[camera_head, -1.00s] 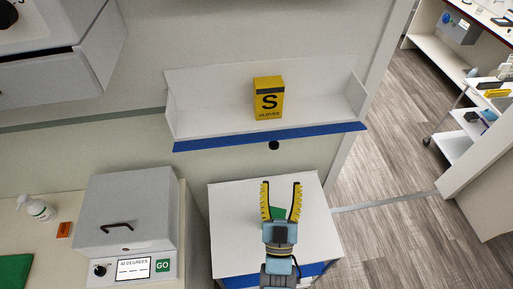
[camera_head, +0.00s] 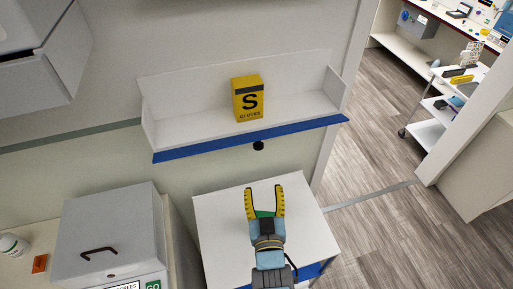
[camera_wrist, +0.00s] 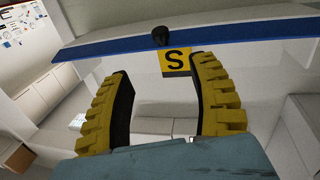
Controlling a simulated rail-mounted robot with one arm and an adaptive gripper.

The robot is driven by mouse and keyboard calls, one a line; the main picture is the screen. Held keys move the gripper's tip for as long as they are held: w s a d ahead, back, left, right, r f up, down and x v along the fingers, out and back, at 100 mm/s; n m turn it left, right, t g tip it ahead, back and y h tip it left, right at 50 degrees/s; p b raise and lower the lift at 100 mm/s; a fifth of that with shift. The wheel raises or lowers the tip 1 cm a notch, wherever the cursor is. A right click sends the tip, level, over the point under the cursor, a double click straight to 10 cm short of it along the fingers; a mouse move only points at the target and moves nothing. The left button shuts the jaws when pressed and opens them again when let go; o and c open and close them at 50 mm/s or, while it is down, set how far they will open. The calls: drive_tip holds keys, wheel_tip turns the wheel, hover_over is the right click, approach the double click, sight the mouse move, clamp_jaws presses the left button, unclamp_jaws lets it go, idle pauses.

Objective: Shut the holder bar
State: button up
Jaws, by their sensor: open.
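I take this blue bar for the holder bar. My gripper (camera_head: 264,189) is open and empty, below the knob in the head view and apart from it. In the wrist view, the blue bar (camera_wrist: 250,31) crosses the top beyond my open fingers (camera_wrist: 163,68). The knob (camera_wrist: 160,35) and glove box (camera_wrist: 176,62) show between and beyond the fingertips.
A white cabinet top (camera_head: 222,215) lies below my gripper. A grey lidded device (camera_head: 108,235) with a dark handle stands at the lower left. A grey cabinet (camera_head: 45,75) hangs at the upper left. Open floor (camera_head: 375,160) and a white cart (camera_head: 435,120) are on the right.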

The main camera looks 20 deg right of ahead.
sight(258, 144)
drive_tip(key=p+x, duration=0.2)
drive_tip(key=x, duration=1.4)
drive_tip(key=shift+w+d, duration=0.1)
drive_tip(key=shift+d, duration=0.05)
clamp_jaws()
